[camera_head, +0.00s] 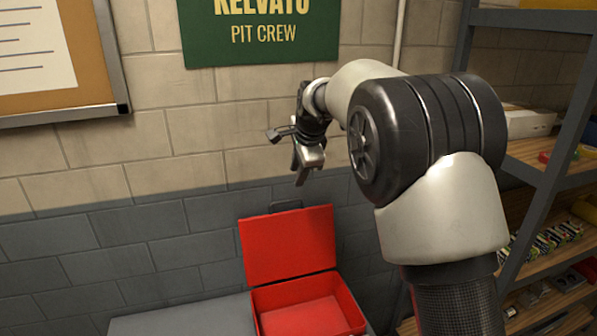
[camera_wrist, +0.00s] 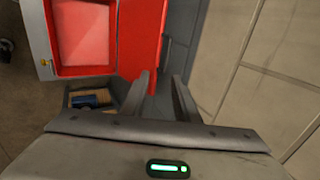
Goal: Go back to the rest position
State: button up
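My gripper (camera_head: 308,172) is raised in front of the wall, above the red box in the head view, with its fingers pointing downward. In the wrist view my gripper (camera_wrist: 163,80) has its two fingers apart, with nothing between them. The open red box (camera_head: 308,315) stands below on a grey surface, its lid tipped up toward the wall. Its inside looks empty. The red box also shows at the upper left of the wrist view (camera_wrist: 122,65).
A metal shelf unit (camera_head: 528,150) with several small items stands at the right, beside my arm. A green sign (camera_head: 262,50) and a framed board (camera_head: 60,110) hang on the wall. A blue item (camera_wrist: 86,101) lies beside the box in the wrist view. The grey bench top (camera_head: 185,318) is clear at left.

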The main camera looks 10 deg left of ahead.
jog(key=s+d+r+n, duration=0.3)
jog(key=s+d+r, duration=0.1)
jog(key=s+d, duration=0.5)
jog(key=s+d+r+n, duration=0.4)
jog(key=s+d+r, duration=0.15)
jog(key=s, duration=0.55)
jog(key=s+d+f+n+h, duration=0.1)
jog(key=s+d+f+n, duration=0.2)
jog(key=s, duration=0.7)
jog(key=s+d+f+n+h, duration=0.1)
jog(key=s+d+f+n, duration=0.2)
jog(key=s, duration=0.7)
jog(key=shift+s+d+f, duration=0.25)
jog(key=shift+d+f, duration=0.4)
jog(key=shift+d, duration=0.2)
